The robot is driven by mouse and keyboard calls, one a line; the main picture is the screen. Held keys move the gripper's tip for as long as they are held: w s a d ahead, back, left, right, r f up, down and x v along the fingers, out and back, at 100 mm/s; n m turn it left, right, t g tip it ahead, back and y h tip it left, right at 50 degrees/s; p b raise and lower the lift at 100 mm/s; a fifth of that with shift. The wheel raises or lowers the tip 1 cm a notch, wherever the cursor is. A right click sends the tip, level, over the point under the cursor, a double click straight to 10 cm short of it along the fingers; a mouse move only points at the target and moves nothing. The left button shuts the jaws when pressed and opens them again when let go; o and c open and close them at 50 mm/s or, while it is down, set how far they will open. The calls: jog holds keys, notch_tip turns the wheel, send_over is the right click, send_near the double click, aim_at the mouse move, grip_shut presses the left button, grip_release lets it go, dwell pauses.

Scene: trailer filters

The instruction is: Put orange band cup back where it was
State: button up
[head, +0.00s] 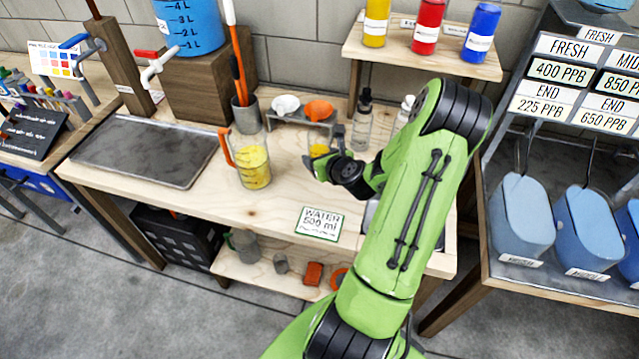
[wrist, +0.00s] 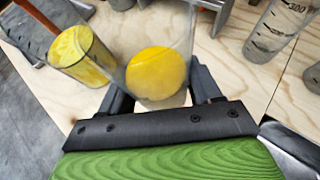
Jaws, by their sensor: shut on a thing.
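My gripper (head: 325,165) is shut on a clear cup (wrist: 158,72) with yellow in its bottom, over the wooden workbench (head: 185,192). The cup also shows in the head view (head: 318,148), partly hidden by my gripper. No orange band can be made out on it, and I cannot tell whether it touches the bench. A clear pitcher (head: 250,168) with an orange handle and yellow liquid stands left of it; it also shows in the wrist view (wrist: 82,50).
Behind the cup is a small rack (head: 300,119) with a white and an orange piece. Clear bottles (head: 362,128) stand to its right. A "WATER 500 ml" card (head: 320,222) lies near the front edge. A metal tray (head: 150,150) lies on the left.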

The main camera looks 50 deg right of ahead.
notch_tip(320, 180, down, 7)
jog(key=shift+r+b, duration=0.1)
jog(key=shift+b, duration=1.15)
jog(key=o, duration=1.3)
jog(key=shift+r, duration=0.1)
